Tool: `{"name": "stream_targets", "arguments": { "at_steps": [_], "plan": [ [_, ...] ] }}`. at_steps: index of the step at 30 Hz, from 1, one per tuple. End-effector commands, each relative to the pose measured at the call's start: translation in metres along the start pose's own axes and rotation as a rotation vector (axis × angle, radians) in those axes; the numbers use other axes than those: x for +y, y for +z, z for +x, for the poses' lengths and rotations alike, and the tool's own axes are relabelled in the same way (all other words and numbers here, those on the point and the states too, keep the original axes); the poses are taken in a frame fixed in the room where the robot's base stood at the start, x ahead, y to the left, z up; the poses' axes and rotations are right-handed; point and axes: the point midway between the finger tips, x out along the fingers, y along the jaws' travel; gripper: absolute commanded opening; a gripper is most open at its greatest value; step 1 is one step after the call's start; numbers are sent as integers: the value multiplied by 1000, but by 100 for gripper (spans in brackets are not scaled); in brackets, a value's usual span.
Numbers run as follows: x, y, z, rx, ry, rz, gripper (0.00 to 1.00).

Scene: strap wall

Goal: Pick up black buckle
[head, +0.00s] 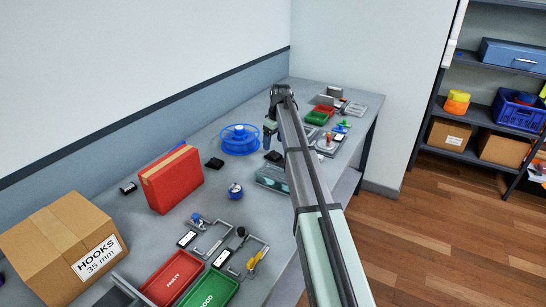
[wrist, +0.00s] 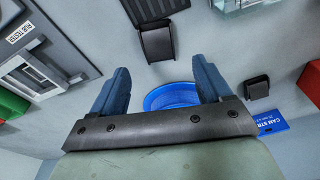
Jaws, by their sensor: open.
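In the wrist view a black buckle-like piece (wrist: 157,42) with a wider flat black part (wrist: 150,9) lies on the table, beyond and between my fingertips. In the head view it is the small dark piece (head: 273,156) just below my gripper (head: 270,131). A second, smaller black block (wrist: 257,88) lies to the right in the wrist view, and in the head view left of it (head: 215,163). I cannot tell for sure which is the buckle. My gripper (wrist: 160,80) is open and empty, with its blue fingers spread above the table.
A blue spool (head: 240,139) stands close beside my gripper. A clear box (head: 271,178) lies near the dark piece. A red box (head: 171,179), hooks carton (head: 66,248) and red tray (head: 172,278) are on the near side. Testers and small trays (head: 317,117) crowd the far end.

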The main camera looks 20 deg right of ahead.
Motion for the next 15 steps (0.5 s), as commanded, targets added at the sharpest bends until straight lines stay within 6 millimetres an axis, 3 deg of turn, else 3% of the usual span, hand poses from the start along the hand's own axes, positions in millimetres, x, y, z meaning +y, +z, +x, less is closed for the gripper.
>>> {"name": "stream_targets", "arguments": {
  "at_steps": [7, 15],
  "plan": [
    [0, 2, 13, 0, 0, 0, 78],
    [0, 5, 48, -1, -1, 0, 78]
  ]
}}
